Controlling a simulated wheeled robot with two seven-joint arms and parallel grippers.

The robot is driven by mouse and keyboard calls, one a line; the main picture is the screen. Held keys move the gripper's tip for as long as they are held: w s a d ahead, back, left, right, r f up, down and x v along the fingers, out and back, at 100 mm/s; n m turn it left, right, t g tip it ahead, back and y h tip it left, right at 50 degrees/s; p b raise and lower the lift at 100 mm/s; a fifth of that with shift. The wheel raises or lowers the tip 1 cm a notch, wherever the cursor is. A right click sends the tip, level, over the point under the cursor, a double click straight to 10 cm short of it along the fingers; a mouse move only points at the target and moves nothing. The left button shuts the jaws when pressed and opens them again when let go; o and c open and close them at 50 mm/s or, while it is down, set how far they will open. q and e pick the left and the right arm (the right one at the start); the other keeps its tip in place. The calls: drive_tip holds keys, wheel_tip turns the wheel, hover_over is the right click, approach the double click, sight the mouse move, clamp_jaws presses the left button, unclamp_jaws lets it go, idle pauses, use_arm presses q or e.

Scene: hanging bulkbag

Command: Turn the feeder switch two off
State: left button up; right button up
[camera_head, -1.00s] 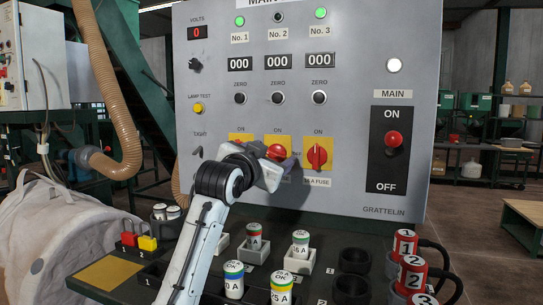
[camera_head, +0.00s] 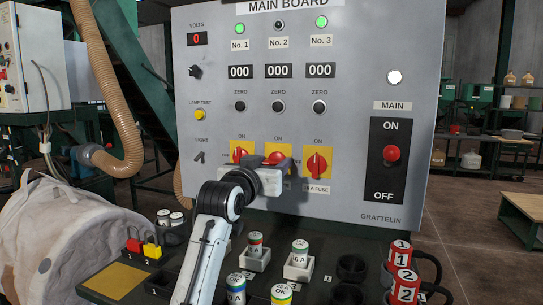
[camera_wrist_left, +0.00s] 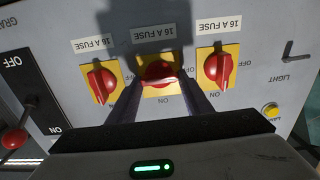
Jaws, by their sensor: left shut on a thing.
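Feeder switch two (camera_head: 275,158) is the middle red knob on a yellow plate on the grey main board. The No. 2 lamp (camera_head: 279,26) is dark. My right gripper is not in view.
Switch one (camera_head: 239,154) and switch three (camera_head: 317,163) flank it closely, both upright. Lamps No. 1 (camera_head: 240,29) and No. 3 (camera_head: 321,22) glow green. The main lever (camera_head: 391,153) is to the right.

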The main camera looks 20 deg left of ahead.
use_arm(q)
drive_tip(key=o, duration=1.1)
drive_tip(key=shift+c, duration=0.2)
drive_tip(key=shift+s, duration=0.1)
drive_tip(key=s, duration=1)
drive_tip(key=shift+a, duration=0.2)
